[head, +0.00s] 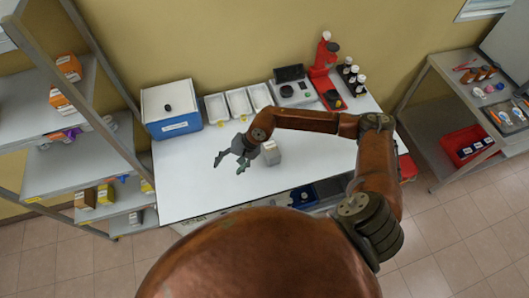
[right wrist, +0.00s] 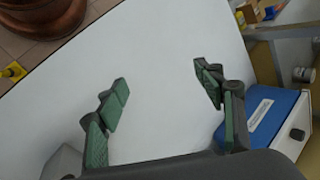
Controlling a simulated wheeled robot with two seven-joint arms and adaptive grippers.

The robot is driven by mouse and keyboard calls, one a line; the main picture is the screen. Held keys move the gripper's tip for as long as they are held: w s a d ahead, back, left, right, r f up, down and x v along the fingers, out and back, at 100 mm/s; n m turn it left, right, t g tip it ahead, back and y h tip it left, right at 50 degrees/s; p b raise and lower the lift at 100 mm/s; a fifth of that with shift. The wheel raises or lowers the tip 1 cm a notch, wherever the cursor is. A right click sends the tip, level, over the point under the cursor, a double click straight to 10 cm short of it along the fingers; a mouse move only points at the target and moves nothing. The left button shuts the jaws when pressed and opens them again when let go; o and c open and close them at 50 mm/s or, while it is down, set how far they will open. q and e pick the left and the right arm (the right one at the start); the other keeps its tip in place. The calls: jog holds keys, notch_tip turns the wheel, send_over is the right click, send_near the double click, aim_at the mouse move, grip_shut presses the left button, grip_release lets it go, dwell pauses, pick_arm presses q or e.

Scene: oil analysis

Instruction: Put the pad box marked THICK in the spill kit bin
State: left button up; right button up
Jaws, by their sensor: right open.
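My right gripper (head: 229,164) is open and empty above the white table. In the right wrist view its green-padded fingers (right wrist: 162,78) are spread wide over bare tabletop. A small grey box (head: 271,153) stands on the table just right of the gripper, apart from the fingers. A grey block also shows at the lower left of the right wrist view (right wrist: 62,163). No THICK marking is readable on any box. Orange boxes (head: 62,102) and yellow-brown boxes (head: 85,199) sit on the left shelves. I cannot tell which container is the spill kit bin. My left gripper is not in view.
A blue cooler-like box with a white lid (head: 170,108) stands at the table's back left, beside white trays (head: 239,102). A red bin (head: 463,145) is on the right cart. The table's left front is clear.

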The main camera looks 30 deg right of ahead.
aim_at(265, 148)
jog(key=w+d+n+h, duration=0.1)
jog(key=d+h, duration=0.1)
jog(key=d, duration=0.4)
jog(key=w+d+f+n+h, duration=0.1)
jog(key=d+h, duration=0.1)
jog(key=d, duration=0.4)
jog(key=d+f+n+h, duration=0.1)
jog(key=d+h, duration=0.1)
jog(key=d, duration=0.4)
jog(key=shift+w+d+n, duration=0.1)
jog(key=shift+w+n, duration=0.3)
jog(key=f+p, duration=0.1)
jog(key=f, duration=0.2)
jog(key=f+p, duration=0.2)
jog(key=f, duration=0.2)
jog(key=shift+w, duration=0.2)
jog(key=shift+w+f, duration=0.1)
jog(key=shift+f+b, duration=0.1)
jog(key=shift+b, duration=0.45)
jog(key=shift+c, duration=0.3)
